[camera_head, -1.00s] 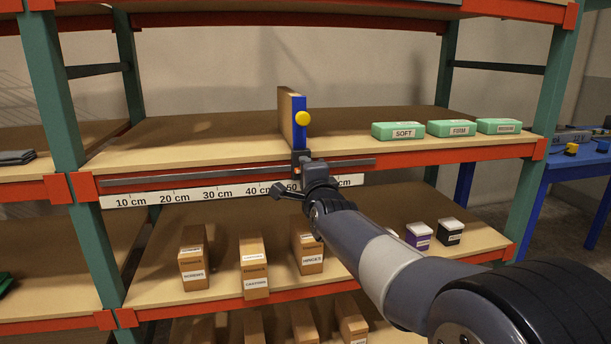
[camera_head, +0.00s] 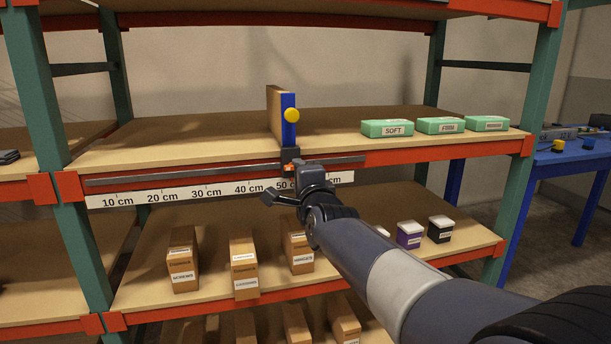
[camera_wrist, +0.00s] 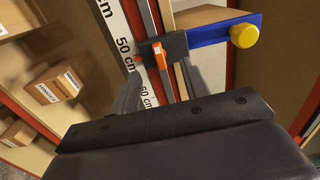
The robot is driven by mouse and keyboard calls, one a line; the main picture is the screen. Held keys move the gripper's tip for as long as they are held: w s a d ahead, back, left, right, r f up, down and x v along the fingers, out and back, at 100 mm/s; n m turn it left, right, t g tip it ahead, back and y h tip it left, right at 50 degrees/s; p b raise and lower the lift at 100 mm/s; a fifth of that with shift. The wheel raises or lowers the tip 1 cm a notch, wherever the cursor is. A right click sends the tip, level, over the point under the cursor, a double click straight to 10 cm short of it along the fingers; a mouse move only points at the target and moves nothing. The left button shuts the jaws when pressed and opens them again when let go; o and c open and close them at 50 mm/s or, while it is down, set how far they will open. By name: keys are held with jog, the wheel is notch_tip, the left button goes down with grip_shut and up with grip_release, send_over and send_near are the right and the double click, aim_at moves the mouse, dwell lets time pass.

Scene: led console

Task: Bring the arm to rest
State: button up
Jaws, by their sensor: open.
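My gripper (camera_wrist: 160,86) is open in the wrist view, with its two grey fingers spread and nothing between them. It faces a black slider block (camera_wrist: 166,50) with an orange marker (camera_wrist: 158,47) on the rail. Whether the fingertips touch the block cannot be told. In the head view my gripper (camera_head: 284,184) is at the rail, just below the upright divider (camera_head: 274,112). The divider has a blue front edge (camera_head: 289,130) and a yellow knob (camera_head: 292,115). My arm reaches in from the lower right.
The rail (camera_head: 190,175) runs along the shelf edge above a centimetre scale (camera_head: 225,190). Green boxes (camera_head: 388,129) stand right of the divider. Brown cartons (camera_head: 244,268) and small dark boxes (camera_head: 409,234) stand on the shelf below. A blue table (camera_head: 575,158) is at right.

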jog(key=shift+n, duration=0.7)
jog(key=p+x, duration=0.3)
jog(key=x, duration=0.1)
jog(key=shift+w, duration=0.25)
jog(key=shift+f, duration=0.1)
